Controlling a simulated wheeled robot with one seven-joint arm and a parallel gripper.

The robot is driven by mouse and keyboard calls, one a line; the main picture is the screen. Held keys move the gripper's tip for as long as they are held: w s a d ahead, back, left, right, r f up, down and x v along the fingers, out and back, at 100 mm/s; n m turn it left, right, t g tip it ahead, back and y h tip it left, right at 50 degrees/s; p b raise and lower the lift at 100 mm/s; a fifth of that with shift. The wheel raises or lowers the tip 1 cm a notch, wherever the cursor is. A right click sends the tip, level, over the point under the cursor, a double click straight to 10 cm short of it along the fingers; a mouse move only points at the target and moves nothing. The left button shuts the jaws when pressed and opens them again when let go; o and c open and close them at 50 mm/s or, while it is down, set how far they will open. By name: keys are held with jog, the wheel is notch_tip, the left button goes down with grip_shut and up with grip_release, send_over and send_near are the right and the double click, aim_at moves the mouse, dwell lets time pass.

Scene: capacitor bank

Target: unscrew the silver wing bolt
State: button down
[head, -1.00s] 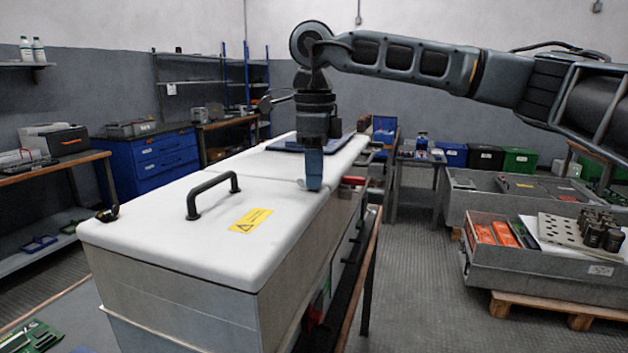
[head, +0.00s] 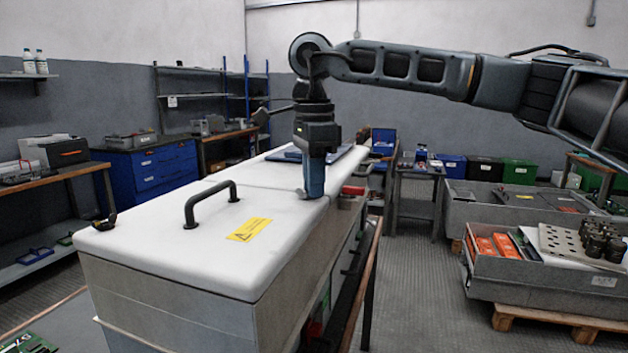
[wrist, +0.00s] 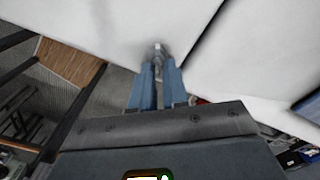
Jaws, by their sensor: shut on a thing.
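The silver wing bolt (wrist: 158,47) shows in the wrist view at the tips of my gripper's blue fingers, against the white lid (wrist: 110,22). My gripper (wrist: 159,66) is shut on it; the fingers hide part of the bolt. In the head view my gripper (head: 314,194) points straight down at the right edge of the white lid (head: 150,240), near the seam between the lid sections. Only a small silver bit of the bolt (head: 300,192) shows beside the fingertips there. I cannot tell how far its thread sits in the lid.
A black handle (head: 211,202) stands up from the lid beside a yellow warning label (head: 249,230). A dark fastener (head: 104,221) sits at the lid's left corner. A blue tray (head: 310,154) lies behind my gripper. Open floor (head: 420,300) lies to the right.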

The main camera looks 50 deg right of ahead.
jog(key=shift+a, duration=0.15)
dwell(0.5)
jog(key=c, duration=1.1)
grip_release()
jog(key=shift+r, duration=3.9)
